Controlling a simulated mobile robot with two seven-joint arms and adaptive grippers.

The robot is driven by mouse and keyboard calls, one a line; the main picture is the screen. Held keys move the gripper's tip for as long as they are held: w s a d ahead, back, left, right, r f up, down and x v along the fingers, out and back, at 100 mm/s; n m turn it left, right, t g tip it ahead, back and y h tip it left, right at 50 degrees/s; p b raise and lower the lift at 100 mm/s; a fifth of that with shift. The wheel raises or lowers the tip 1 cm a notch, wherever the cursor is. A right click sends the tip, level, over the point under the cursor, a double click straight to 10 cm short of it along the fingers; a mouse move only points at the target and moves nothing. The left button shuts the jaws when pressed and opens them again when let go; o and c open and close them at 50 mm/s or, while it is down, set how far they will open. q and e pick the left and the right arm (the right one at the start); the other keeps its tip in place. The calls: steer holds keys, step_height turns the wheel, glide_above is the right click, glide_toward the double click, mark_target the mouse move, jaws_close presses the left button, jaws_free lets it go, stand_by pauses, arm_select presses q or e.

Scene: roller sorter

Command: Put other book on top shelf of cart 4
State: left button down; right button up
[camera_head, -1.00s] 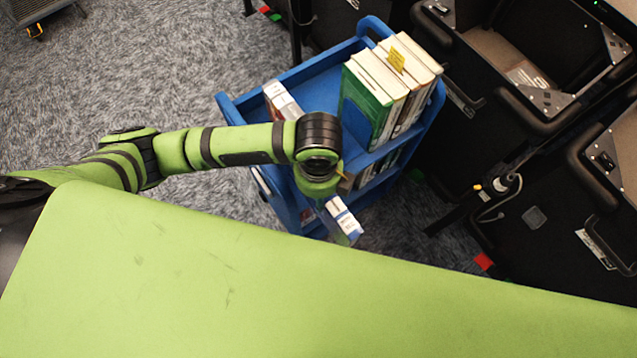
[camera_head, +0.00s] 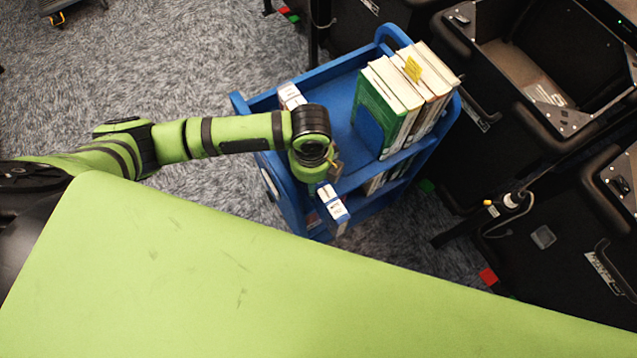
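A blue cart (camera_head: 246,108) stands at the upper middle. Several upright books (camera_head: 398,92), one with a green cover and one with a yellow tag, stand at the right end of its top shelf. Another book (camera_head: 290,96) is at the left part of the top shelf, partly behind my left arm. My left gripper (camera_head: 328,181) is over the cart's near side, mostly hidden under the wrist. A white and blue book (camera_head: 333,206) is held at it, spine up, just outside the near edge of the cart. My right gripper is not in view.
The middle of the top shelf (camera_head: 338,98) is bare. More books (camera_head: 378,180) stand on a lower shelf. Black bins (camera_head: 560,150) line the right side, close to the cart. Grey carpet (camera_head: 190,60) is open to the left. My green body covers the bottom.

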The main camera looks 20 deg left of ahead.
arm_select(q)
steer(key=w+a+f+b, duration=0.3)
steer(key=w+a+b, duration=0.6)
steer(key=w+a, duration=0.1)
steer(key=shift+w+a, duration=0.35)
steer(key=shift+a, duration=0.55)
steer(key=shift+f, duration=0.6)
stand_by(0.7)
steer(key=c, duration=0.6)
jaws_free()
steer(key=shift+o, duration=0.2)
steer(key=shift+s, duration=0.1)
step_height(320, 180, up, 12)
